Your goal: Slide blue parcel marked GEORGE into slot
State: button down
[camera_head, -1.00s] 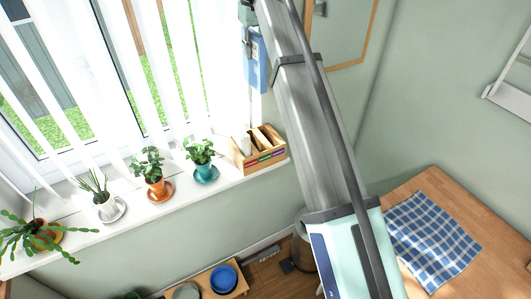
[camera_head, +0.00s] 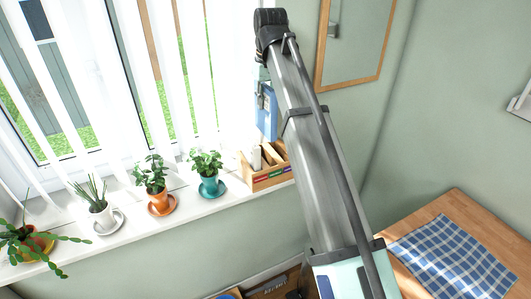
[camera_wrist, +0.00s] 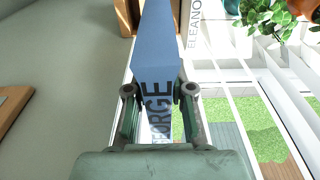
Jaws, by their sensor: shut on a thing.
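The blue parcel (camera_head: 267,118) hangs upright from my gripper (camera_head: 262,92), just above the wooden sorter (camera_head: 270,182) at the right end of the sill. In the wrist view, the fingers of my gripper (camera_wrist: 157,89) are shut on the blue parcel (camera_wrist: 166,45), one on each side; its lettering reads GEORGE, partly cut off. The sorter's wood (camera_wrist: 126,14) shows at the top of the wrist view. A white piece marked ELEANO (camera_wrist: 194,28) is beside the parcel. The far end of the parcel is out of frame, so I cannot tell whether it enters a slot.
Potted plants stand along the sill left of the sorter, the nearest in a teal pot (camera_head: 209,186). The window blinds (camera_head: 190,75) hang behind. A framed board (camera_head: 350,45) is on the wall to the right. A table with a checked cloth (camera_head: 450,260) is at lower right.

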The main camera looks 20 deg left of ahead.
aim_at(268, 115)
notch_tip(268, 115, down, 16)
jog(key=p, duration=0.4)
jog(key=shift+f, duration=0.25)
jog(key=shift+f, duration=0.1)
jog(key=c, duration=1)
grip_release()
jog(key=r+b, duration=0.1)
jog(key=r, duration=0.3)
jog(key=r+b, duration=0.1)
jog(key=r, duration=0.3)
jog(key=s+d+r+b, duration=0.1)
jog(key=r, duration=0.3)
jog(key=shift+r, duration=0.1)
